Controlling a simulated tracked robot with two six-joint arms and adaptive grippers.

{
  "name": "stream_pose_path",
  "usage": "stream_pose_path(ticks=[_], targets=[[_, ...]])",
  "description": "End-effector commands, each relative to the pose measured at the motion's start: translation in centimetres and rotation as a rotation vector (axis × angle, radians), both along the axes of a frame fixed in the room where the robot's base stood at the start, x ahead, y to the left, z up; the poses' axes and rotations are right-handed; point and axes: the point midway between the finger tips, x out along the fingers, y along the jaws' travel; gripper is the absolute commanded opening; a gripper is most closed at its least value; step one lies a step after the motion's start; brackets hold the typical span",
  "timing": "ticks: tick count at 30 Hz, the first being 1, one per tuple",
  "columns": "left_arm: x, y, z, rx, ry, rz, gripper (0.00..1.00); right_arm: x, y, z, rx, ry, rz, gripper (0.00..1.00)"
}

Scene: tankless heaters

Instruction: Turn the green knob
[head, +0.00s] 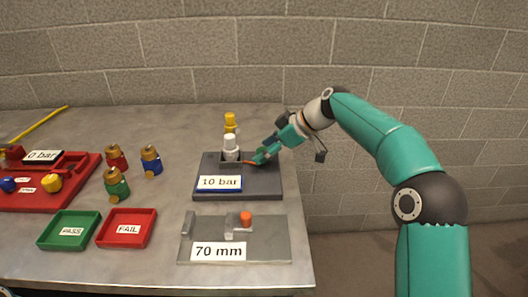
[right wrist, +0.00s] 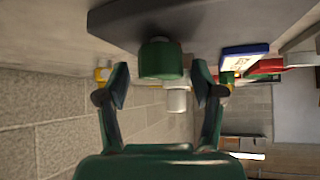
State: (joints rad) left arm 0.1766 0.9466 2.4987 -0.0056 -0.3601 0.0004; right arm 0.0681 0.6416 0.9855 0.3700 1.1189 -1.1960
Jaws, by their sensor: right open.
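The green knob (right wrist: 161,60) shows in the right wrist view, on the dark grey block (right wrist: 190,15), which is labelled 10 bar in the head view (head: 262,190). My right gripper (right wrist: 160,85) is open, with one finger on either side of the knob and visible gaps between. In the head view my right gripper (head: 262,156) is over the back right of the block, and I cannot tell the knob from the gripper there. My left gripper is not in view.
Brass valves, a red tray (head: 85,185), green PASS (head: 52,243) and red FAIL (head: 110,241) trays, and a grey 70 mm fixture (head: 272,248) occupy the table.

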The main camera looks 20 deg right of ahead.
Motion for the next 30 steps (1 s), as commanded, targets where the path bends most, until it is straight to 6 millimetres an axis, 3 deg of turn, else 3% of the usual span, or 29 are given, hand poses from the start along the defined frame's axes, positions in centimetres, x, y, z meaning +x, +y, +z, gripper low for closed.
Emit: stream_pose_path(ticks=[12,23,30], targets=[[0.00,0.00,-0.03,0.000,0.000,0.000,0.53,0.41,0.72,-0.67,0.000,0.000,0.003,0.67],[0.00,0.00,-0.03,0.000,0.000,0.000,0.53,0.41,0.75,-0.66,0.000,0.001,0.004,0.09],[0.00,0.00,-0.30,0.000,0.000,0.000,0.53,0.42,0.75,-0.73,-0.001,0.000,-0.008,0.07]])
